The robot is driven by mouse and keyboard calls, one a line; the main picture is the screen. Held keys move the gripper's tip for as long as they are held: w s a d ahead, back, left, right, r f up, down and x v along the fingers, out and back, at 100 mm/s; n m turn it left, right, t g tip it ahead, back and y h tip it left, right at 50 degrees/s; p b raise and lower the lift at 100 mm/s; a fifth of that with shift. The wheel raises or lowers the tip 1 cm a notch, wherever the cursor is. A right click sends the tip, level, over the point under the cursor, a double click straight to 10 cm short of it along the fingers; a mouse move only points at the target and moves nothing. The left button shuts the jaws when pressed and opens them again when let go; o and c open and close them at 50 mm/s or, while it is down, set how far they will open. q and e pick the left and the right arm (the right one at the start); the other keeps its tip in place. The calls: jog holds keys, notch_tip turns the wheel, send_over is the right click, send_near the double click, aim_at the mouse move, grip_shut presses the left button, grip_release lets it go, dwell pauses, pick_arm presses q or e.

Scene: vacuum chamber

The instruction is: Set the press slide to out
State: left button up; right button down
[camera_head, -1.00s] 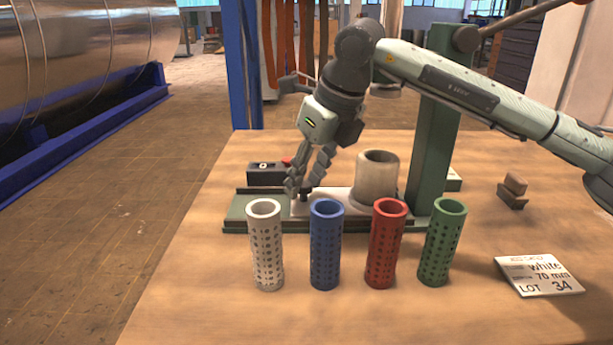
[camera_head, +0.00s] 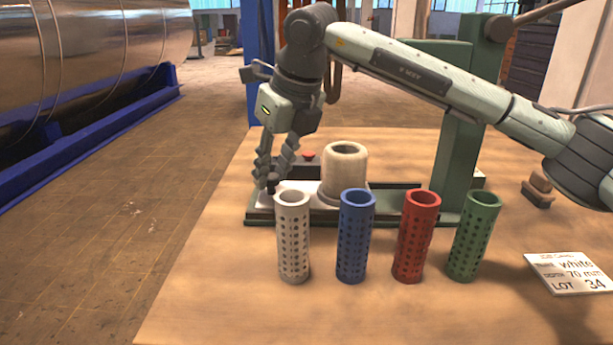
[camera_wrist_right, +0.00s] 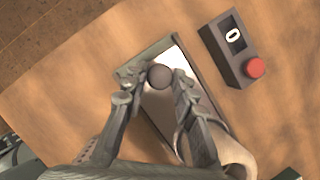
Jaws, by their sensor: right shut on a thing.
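The press slide (camera_head: 300,188) is a pale plate on a dark green rail base (camera_head: 390,218). It carries a thick beige cup (camera_head: 345,175) and a dark knob (camera_head: 272,182) near the left end of the rail. My right gripper (camera_head: 272,178) is shut on the knob from above. In the right wrist view the round knob (camera_wrist_right: 160,76) sits between the two fingertips (camera_wrist_right: 152,84), with the pale plate (camera_wrist_right: 180,58) under it. The cup stands left of the green press column (camera_head: 459,165), clear of it. My left gripper is not in view.
White (camera_head: 293,240), blue (camera_head: 355,240), red (camera_head: 415,240) and green (camera_head: 474,240) perforated tubes stand in front of the rail. A dark box with a red button (camera_wrist_right: 255,67) is behind it. A card (camera_head: 572,273) reading "white 70 mm LOT 34" lies at right.

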jog(key=shift+a, duration=0.95)
jog(key=c, duration=1.2)
grip_release()
jog(key=shift+a, duration=0.15)
jog(key=shift+r, duration=0.15)
jog(key=v, duration=1.1)
jog(key=shift+s+d+r, duration=0.15)
jog(key=shift+d+r, duration=0.05)
jog(key=shift+r, duration=0.1)
